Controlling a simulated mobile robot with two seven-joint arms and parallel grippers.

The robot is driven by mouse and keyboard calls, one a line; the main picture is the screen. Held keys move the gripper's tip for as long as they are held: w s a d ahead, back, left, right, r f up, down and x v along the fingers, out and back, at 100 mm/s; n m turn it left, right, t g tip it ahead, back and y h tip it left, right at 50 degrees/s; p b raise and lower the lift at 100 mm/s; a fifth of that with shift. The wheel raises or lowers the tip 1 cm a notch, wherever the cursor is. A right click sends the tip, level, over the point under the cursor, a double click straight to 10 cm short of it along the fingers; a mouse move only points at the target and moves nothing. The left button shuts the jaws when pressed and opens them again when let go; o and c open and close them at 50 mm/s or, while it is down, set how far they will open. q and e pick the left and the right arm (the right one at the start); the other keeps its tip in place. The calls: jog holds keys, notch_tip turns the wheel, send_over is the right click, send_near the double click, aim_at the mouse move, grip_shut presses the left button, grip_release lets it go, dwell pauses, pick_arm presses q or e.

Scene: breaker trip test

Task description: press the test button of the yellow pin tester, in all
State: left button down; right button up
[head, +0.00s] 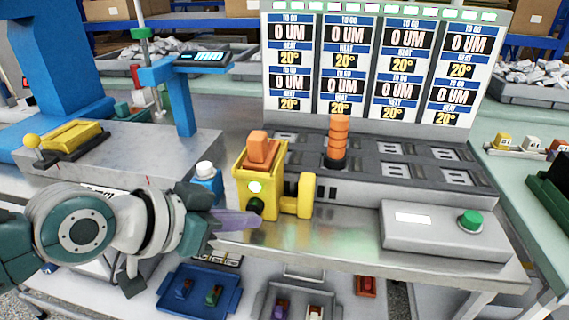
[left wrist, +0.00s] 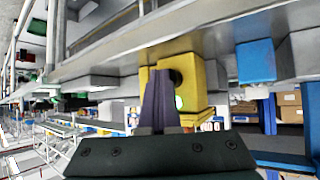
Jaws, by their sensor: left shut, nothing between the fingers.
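The yellow pin tester (head: 243,196) stands on the metal bench, with an orange block (head: 261,148) in its top and a yellow knob at its right side. Its front has a lit pale-green lamp (head: 255,187) and, below it, a dark round button (head: 256,206). My left gripper (head: 256,221) is shut and empty, its purple fingers pointing at the tester's lower front, close to the button. In the left wrist view the tester (left wrist: 208,82) appears upside down, with the fingertips (left wrist: 160,74) beside the dark button (left wrist: 175,77); I cannot tell whether they touch. My right gripper is out of view.
A grey rack with an orange stack (head: 338,138) stands behind the tester, under display panels. A grey box with a green button (head: 470,220) sits to the right. A blue block with a white cap (head: 206,180) stands close left of the tester. The bench front between is clear.

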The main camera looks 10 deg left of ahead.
pick_arm(q)
jog(key=shift+s+r+p, duration=0.2)
jog(key=shift+s+p, duration=0.25)
jog(key=shift+s+f, duration=0.1)
jog(key=shift+s, duration=0.25)
jog(key=shift+s+a+p, duration=0.1)
jog(key=shift+s+p, duration=1.65)
jog(key=shift+s, duration=0.75)
